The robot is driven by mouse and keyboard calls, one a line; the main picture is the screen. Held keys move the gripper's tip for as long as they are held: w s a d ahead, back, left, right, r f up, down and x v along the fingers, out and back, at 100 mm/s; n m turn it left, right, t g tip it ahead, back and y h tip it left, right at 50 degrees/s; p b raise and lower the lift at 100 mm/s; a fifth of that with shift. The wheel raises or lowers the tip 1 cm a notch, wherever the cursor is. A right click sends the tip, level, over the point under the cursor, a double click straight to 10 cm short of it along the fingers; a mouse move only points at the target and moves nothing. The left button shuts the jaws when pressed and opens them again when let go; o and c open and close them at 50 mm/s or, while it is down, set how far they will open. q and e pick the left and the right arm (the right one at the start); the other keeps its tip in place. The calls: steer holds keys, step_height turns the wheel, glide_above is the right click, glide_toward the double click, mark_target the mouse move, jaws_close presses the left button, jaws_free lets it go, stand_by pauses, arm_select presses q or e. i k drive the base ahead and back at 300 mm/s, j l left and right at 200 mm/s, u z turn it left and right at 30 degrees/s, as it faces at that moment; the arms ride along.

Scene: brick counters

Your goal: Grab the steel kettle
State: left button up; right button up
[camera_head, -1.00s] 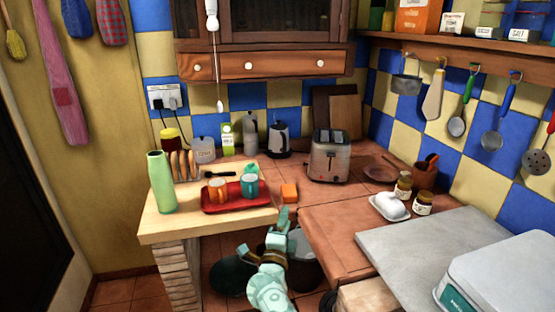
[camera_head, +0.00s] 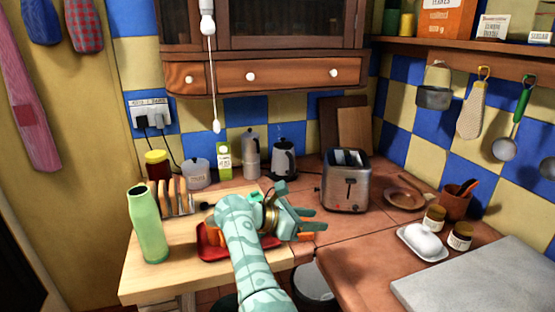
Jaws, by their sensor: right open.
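The steel kettle (camera_head: 284,162), silver with a dark lid and handle, stands upright at the back of the counter against the tiles. My right gripper (camera_head: 309,219), teal, is open and empty over the front of the counter. It is nearer to me than the kettle and apart from it. My right arm hides most of the red tray and what stands on it. My left gripper is not in view.
A steel toaster (camera_head: 346,185) stands right of the kettle. A green bottle (camera_head: 147,225), a toast rack (camera_head: 176,198) and a red tray (camera_head: 209,243) are at left. A butter dish (camera_head: 422,243) is at right.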

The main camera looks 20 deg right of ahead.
mark_target(283, 163)
steer(key=i, duration=1.35)
